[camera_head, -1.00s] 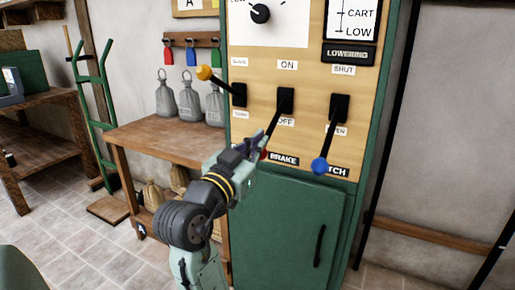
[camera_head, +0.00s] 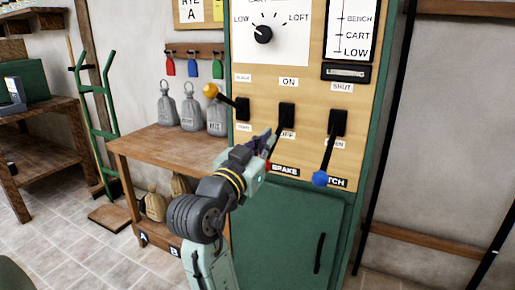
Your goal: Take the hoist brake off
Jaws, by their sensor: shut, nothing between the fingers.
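The brake lever (camera_head: 275,145) is the middle one on the wooden panel, above the BRAKE label (camera_head: 284,169). It slants down from its black mount (camera_head: 287,116), toward the OFF label, away from ON above. Its red knob is mostly hidden behind my gripper. My gripper (camera_head: 266,137) is shut and empty, its fingertips in front of or beside the lever's shaft. I cannot tell whether they touch it.
A wooden bench (camera_head: 165,148) with grey weights stands left. A green cabinet door (camera_head: 290,235) is below.

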